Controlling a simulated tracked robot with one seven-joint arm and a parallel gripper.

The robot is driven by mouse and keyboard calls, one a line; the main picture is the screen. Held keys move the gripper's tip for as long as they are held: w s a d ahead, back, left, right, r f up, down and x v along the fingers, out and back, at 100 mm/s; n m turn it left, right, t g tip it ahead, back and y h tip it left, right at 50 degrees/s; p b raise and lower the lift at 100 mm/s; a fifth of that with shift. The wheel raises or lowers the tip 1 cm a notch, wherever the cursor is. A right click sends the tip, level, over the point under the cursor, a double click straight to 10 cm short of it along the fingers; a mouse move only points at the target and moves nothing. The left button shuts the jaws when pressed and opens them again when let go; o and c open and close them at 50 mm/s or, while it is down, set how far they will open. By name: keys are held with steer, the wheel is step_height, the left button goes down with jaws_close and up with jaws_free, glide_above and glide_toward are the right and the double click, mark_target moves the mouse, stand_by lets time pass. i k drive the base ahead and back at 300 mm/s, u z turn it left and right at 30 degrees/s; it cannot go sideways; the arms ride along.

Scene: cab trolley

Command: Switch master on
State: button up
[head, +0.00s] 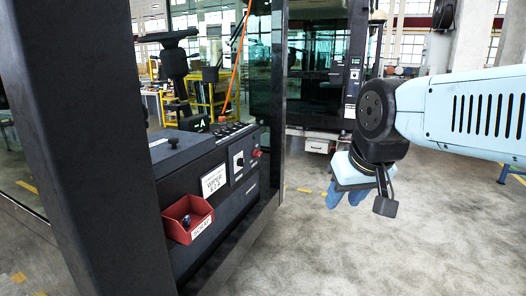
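A dark control console (205,190) stands inside the cab at the left. On its side face is a small white plate with a dark switch (238,162); it may be the master switch, but its label and position are too small to read. A red knob (257,153) sits to its right near the console's edge. My gripper (346,199) hangs at the right of the console, well apart from it, with its blue fingers pointing down. The fingers look spread with nothing between them.
A red tray (187,219) with a dark item in it is fixed to the console's front. A dark cab pillar (85,150) stands close at the left, and another post (279,90) rises behind the console. Grey floor (330,255) between console and gripper is clear.

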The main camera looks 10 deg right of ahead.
mark_target(255, 153)
steer(key=i, duration=1.2)
steer(key=u, duration=0.1)
